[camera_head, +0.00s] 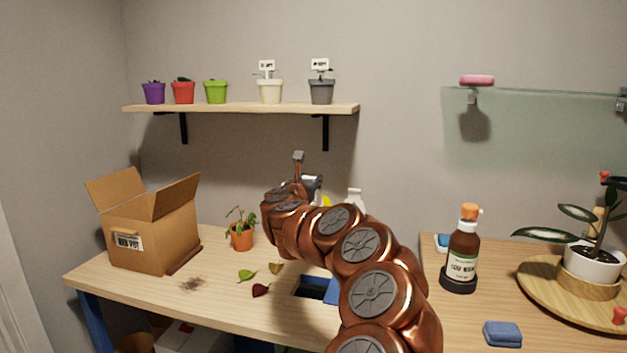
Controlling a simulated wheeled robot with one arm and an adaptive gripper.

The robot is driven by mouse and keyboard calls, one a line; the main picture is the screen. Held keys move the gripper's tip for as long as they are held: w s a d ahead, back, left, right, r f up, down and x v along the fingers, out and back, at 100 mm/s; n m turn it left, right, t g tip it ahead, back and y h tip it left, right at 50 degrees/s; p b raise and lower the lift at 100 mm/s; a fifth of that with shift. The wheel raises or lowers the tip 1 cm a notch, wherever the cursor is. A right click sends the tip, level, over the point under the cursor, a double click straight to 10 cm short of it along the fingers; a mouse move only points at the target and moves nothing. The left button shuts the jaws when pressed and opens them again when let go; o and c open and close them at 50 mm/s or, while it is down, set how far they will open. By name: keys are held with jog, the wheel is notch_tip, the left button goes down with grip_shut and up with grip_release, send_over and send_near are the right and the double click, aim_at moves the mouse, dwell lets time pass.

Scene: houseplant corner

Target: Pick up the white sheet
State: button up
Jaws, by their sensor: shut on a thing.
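My gripper (299,165) is up above the back of the wooden desk, in front of the grey wall and below the wall shelf. It points away from the camera, and my copper arm hides most of it. One dark finger shows upright. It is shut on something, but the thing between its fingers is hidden. I cannot make out a white sheet for certain anywhere in view.
An open cardboard box (152,240) and a small potted plant (241,236) stand left on the desk (220,300). Loose leaves (261,290) lie in front. A brown bottle (463,256) and a plant on a round board (540,284) are right. Pots line the shelf (240,108).

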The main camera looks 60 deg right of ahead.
jog(key=v, duration=0.7)
jog(key=shift+b, duration=0.35)
jog(key=shift+a, duration=0.1)
jog(key=shift+s+a+r, duration=0.1)
jog(key=shift+s+a+r, duration=0.45)
jog(key=shift+s+a, duration=0.1)
jog(key=shift+a, duration=0.15)
jog(key=shift+r, duration=0.1)
notch_tip(320, 180, up, 9)
jog(key=p, duration=0.4)
jog(key=shift+p, duration=0.3)
dwell(0.8)
jog(key=shift+f, duration=0.2)
